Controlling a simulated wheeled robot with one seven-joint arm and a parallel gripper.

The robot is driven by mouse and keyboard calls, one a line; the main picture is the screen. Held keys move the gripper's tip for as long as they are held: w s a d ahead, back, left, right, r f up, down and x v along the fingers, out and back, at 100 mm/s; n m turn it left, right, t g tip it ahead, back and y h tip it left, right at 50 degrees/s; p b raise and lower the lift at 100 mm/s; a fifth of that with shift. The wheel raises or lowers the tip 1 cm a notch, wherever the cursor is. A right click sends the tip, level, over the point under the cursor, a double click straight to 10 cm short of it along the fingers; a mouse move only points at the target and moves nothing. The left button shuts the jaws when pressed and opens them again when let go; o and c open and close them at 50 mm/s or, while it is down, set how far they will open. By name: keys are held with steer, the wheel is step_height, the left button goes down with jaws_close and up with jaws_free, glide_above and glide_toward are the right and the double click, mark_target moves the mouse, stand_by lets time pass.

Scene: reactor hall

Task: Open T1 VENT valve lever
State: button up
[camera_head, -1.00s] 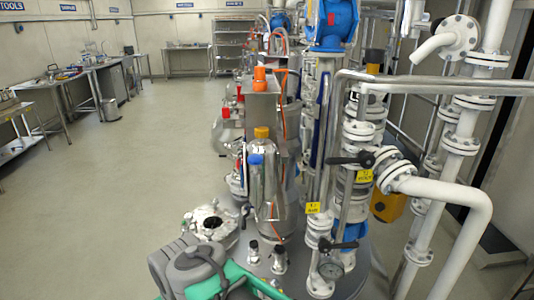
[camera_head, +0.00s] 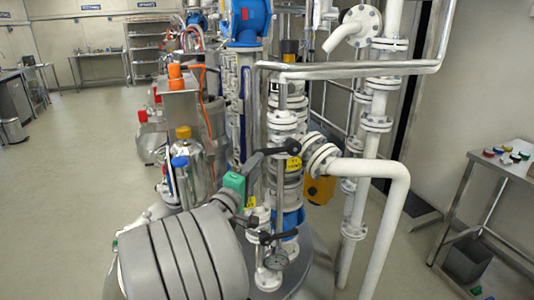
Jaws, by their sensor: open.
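The upper black valve lever (camera_head: 281,149) lies about level on the white-flanged pipework, with a yellow tag (camera_head: 293,165) just below it. The tags' lettering is too small to read, so I cannot tell which lever is T1 VENT. My gripper (camera_head: 252,190) is open, at the left of the valve pipes, seen past my arm. It appears close to both levers in the picture, but I cannot tell the depth or any contact. My arm hides part of the vessel top.
A silver pipe (camera_head: 350,68) crosses above the levers. A thick white elbow pipe (camera_head: 385,172) stands to their right. A steel side table (camera_head: 490,160) stands at the right.

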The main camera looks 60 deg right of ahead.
mark_target(267, 153)
steer(key=d, duration=0.2)
steer(key=d+r+p, duration=0.1)
steer(key=d, duration=0.2)
steer(key=d+p, duration=0.1)
steer(key=d, duration=0.1)
steer(key=shift+d+r, duration=0.15)
steer(key=shift+d, duration=0.2)
jaws_close()
stand_by(1.0)
